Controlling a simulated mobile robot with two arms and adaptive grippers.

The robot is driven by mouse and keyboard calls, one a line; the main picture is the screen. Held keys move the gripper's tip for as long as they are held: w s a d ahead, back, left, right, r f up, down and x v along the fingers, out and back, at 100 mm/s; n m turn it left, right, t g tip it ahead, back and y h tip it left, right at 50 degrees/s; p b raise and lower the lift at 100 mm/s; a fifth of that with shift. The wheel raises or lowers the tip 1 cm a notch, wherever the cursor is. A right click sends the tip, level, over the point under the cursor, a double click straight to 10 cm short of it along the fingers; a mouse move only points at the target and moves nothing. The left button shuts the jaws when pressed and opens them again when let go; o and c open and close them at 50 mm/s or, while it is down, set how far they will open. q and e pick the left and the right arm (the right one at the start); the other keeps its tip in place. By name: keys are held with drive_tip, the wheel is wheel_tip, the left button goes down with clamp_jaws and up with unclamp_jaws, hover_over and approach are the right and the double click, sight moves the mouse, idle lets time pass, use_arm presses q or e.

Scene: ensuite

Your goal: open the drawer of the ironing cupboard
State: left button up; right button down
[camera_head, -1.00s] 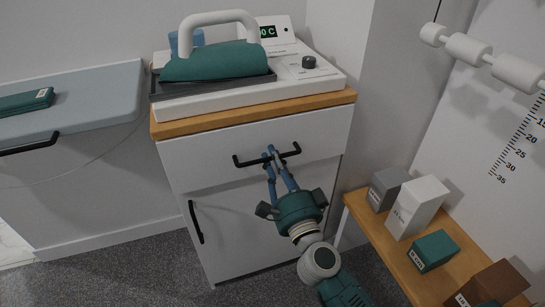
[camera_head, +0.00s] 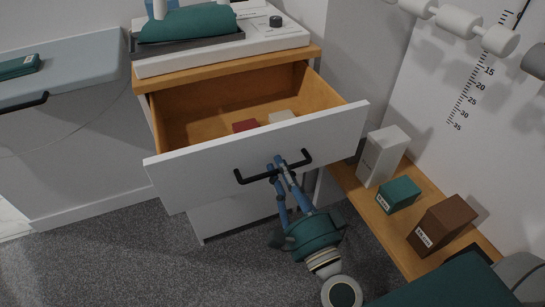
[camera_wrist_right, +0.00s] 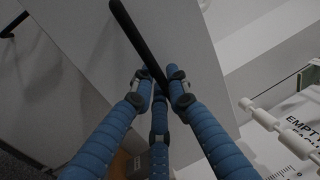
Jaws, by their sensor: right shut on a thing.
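The ironing cupboard (camera_head: 222,222) is white with a wooden top. Its drawer (camera_head: 220,162) is pulled well out, showing a wooden inside with a red item (camera_head: 245,126) and a pale item (camera_head: 281,116) in it. My right gripper (camera_head: 279,168) is shut on the black bar handle (camera_head: 250,178) near the middle of the drawer front. In the right wrist view the blue fingers (camera_wrist_right: 158,82) close around the dark handle (camera_wrist_right: 136,38). The cupboard door below is mostly hidden by the drawer front. My left gripper is not in view.
To the right, a low wooden shelf (camera_head: 385,233) holds a white box (camera_head: 382,156), a teal box (camera_head: 398,195) and a brown box (camera_head: 443,226). An ironing board (camera_head: 75,75) is at the left. Carpet lies clear in front.

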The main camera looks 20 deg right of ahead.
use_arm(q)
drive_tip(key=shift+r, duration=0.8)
use_arm(e)
drive_tip(key=shift+s+r, duration=0.15)
drive_tip(key=shift+s, duration=0.95)
drive_tip(key=c, duration=1.8)
unclamp_jaws()
drive_tip(key=shift+s, duration=0.1)
drive_tip(key=s+f, duration=0.2)
drive_tip(key=s, duration=0.9)
drive_tip(key=shift+s+d+f, duration=0.2)
drive_tip(key=shift+s+d, duration=0.05)
drive_tip(key=shift+s, duration=0.05)
